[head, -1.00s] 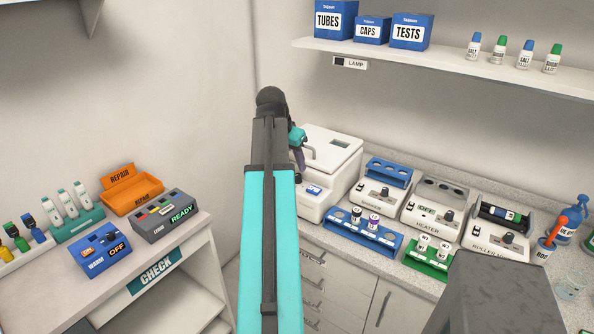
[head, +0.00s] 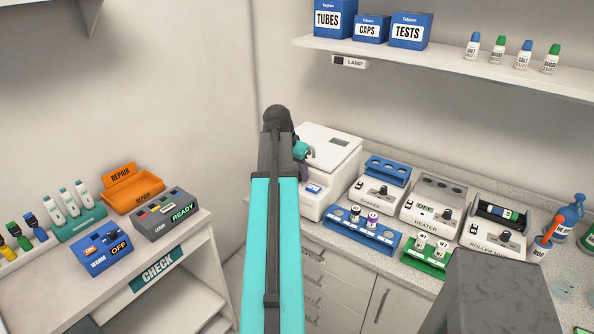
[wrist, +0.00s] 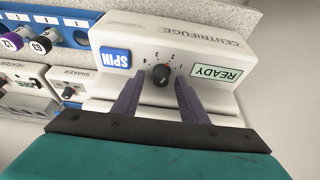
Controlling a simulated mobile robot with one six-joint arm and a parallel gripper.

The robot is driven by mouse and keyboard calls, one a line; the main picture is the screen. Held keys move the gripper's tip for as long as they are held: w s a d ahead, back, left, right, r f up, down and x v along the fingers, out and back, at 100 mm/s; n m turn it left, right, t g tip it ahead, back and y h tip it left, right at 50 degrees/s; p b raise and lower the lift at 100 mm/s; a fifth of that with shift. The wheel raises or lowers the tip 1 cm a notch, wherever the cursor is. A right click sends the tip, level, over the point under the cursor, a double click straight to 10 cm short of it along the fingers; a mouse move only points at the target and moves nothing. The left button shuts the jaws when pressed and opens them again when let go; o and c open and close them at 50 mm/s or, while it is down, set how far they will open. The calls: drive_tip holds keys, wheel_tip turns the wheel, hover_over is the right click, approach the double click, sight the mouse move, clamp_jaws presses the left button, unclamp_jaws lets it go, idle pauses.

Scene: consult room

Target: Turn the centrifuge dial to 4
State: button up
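The white centrifuge (head: 335,150) stands at the left end of the counter, partly behind my arm. In the wrist view its front panel (wrist: 205,45) shows a dark round dial (wrist: 161,75) with the numbers 1 to 4 around it. A blue SPIN button (wrist: 115,58) and a READY display (wrist: 216,72) flank the dial. My gripper (wrist: 158,82) is open, its two purple fingers on either side of the dial with gaps. In the head view the fingers are mostly hidden.
A blue rack with vials (head: 338,217), a shaker (head: 371,198), a heater (head: 427,214) and a roller mixer (head: 482,240) stand right of the centrifuge. A shelf (head: 450,68) runs above. A separate check bench (head: 190,235) is at left.

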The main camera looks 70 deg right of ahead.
clamp_jaws()
drive_tip(key=shift+s+n+t, duration=0.1)
drive_tip(key=shift+n+t, duration=0.2)
drive_tip(key=shift+n, duration=0.4)
unclamp_jaws()
drive_tip(key=shift+a+r, duration=0.1)
drive_tip(key=shift+r, duration=0.05)
drive_tip(key=b+v, duration=0.3)
drive_tip(key=v, duration=1)
drive_tip(key=shift+r, duration=0.25)
drive_tip(key=shift+a, duration=0.1)
